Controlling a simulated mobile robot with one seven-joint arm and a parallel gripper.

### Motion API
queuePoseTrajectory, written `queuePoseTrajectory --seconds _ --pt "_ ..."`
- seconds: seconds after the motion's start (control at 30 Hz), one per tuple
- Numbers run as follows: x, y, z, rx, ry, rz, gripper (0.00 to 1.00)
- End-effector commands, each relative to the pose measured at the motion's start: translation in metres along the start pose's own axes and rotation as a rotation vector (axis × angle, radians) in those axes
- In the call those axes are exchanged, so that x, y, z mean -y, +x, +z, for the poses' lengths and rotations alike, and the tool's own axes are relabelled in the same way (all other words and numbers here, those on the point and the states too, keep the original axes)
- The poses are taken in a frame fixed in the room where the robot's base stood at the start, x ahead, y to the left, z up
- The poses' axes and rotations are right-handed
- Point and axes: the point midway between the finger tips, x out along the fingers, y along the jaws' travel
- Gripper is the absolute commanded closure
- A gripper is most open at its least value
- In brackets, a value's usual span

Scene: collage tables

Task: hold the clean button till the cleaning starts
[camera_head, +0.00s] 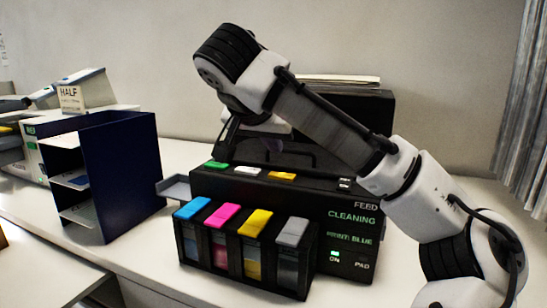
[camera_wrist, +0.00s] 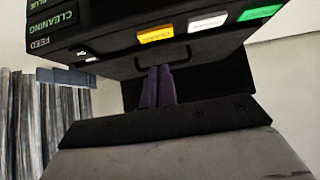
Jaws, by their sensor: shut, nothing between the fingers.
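The black printer (camera_head: 215,184) stands on the white table, with green (camera_head: 216,164), white (camera_head: 248,170) and orange (camera_head: 282,175) buttons along its top. The same buttons show upside down in the wrist view: orange (camera_wrist: 155,36), white (camera_wrist: 207,22) and green (camera_wrist: 258,11). Their small labels are hard to read, so I cannot tell surely which is the clean button. The printer's panel (camera_head: 352,218) reads "CLEANING" in green. My gripper (camera_wrist: 158,70) is shut and empty. Its dark purple fingers appear apart from the buttons, behind and above them in the head view (camera_head: 272,146).
Cyan (camera_head: 192,208), magenta (camera_head: 222,215), yellow (camera_head: 256,222) and grey (camera_head: 293,232) tank lids line the printer's front. A small tray (camera_head: 174,188) juts out left. A dark blue shelf unit (camera_head: 122,175) stands farther left. A grey curtain (camera_head: 520,110) hangs at right.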

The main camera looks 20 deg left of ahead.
Motion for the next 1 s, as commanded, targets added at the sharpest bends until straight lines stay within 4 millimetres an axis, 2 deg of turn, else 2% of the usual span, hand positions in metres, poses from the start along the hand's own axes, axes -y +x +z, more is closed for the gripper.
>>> queuePoseTrajectory --seconds 0.2,0.4,0.57,1.0 --pt "0.000 -0.039 -0.001 -0.004 0.004 0.001 1.00" --pt "0.000 -0.060 -0.002 -0.002 0.005 0.000 1.00" --pt "0.000 -0.066 -0.002 -0.001 0.005 -0.001 1.00" --pt "0.000 -0.066 -0.002 -0.001 0.004 -0.001 1.00"
